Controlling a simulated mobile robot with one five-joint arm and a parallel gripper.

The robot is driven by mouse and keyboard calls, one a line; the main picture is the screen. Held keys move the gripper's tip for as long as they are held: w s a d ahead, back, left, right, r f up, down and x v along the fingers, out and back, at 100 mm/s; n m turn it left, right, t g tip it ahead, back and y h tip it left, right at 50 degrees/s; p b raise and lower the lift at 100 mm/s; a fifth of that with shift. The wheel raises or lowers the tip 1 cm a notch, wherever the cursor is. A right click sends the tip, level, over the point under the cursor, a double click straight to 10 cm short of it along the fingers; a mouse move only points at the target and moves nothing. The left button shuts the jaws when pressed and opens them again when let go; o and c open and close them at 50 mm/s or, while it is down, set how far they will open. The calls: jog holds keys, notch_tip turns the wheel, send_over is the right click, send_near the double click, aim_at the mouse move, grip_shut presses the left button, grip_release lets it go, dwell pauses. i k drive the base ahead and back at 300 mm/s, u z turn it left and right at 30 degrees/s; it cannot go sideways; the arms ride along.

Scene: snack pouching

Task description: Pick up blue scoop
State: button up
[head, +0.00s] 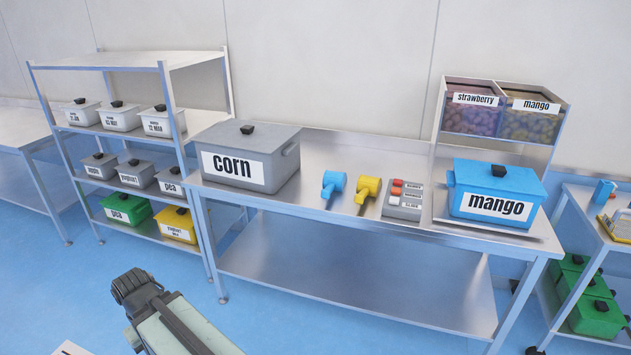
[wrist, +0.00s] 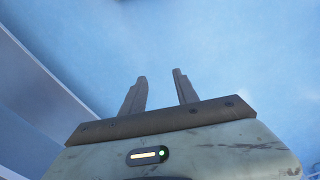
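The blue scoop (head: 332,185) lies on the steel table (head: 325,152), between the grey corn box and a yellow scoop. My gripper (head: 128,282) is in the lower left of the head view, in front of the table and well away from the scoop. In the wrist view my gripper (wrist: 160,82) shows two fingers standing apart with nothing between them. Only blue floor shows beyond the fingers; the blue scoop is not in the wrist view.
The yellow scoop (head: 367,191) lies right of the blue one. The corn box (head: 247,165), a grey button panel (head: 404,200) and a blue mango box (head: 495,195) share the table. A shelf rack (head: 115,62) with lidded boxes stands left. Blue floor is open in front.

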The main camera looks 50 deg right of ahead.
aim_at(333, 180)
jog(key=z, duration=0.05)
jog(key=i, duration=1.2)
